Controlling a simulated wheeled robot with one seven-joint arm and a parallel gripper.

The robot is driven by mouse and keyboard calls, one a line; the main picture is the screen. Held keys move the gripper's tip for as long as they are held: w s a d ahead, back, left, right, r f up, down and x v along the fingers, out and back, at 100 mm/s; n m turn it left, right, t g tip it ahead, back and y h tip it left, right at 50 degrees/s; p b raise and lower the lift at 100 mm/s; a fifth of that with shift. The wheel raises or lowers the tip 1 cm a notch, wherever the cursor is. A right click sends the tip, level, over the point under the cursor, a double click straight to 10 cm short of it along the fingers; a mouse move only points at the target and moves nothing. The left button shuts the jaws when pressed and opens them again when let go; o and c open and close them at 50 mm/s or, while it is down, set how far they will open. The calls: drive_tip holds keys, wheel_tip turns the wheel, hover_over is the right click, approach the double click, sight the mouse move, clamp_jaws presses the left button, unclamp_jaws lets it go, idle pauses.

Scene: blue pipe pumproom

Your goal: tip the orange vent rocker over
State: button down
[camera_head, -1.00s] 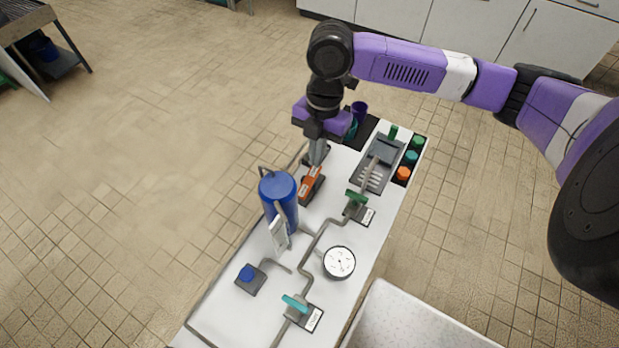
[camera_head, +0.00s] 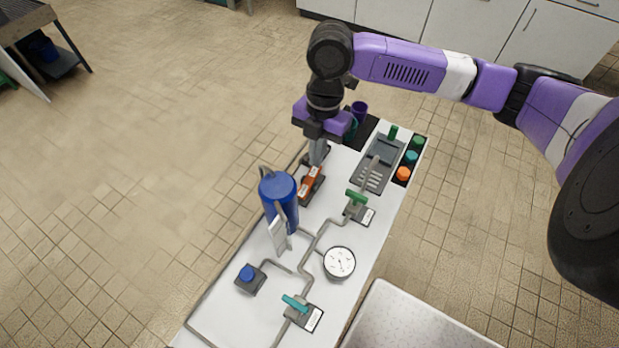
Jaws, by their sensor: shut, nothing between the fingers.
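The orange vent rocker (camera_head: 310,184) sits in a dark housing on the white bench, just behind and right of the blue cylinder. My gripper (camera_head: 318,160) points down at the rocker's far end, with its fingers shut and nothing held. The fingertips are at or just above that end; I cannot tell whether they touch it. The rocker's exact tilt is too small to read.
The blue cylinder (camera_head: 278,192) stands close in front of the rocker. A green-handled valve (camera_head: 356,197), a round gauge (camera_head: 339,262), a teal-handled valve (camera_head: 295,302) and a blue button (camera_head: 247,273) are on the bench. A grey tray (camera_head: 372,178) lies to the right.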

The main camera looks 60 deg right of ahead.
drive_tip(key=shift+f, duration=0.25)
drive_tip(key=shift+f+b, duration=1.25)
drive_tip(key=shift+f, duration=0.3)
drive_tip(key=shift+r+p, duration=3.3)
drive_tip(key=shift+r, duration=1.05)
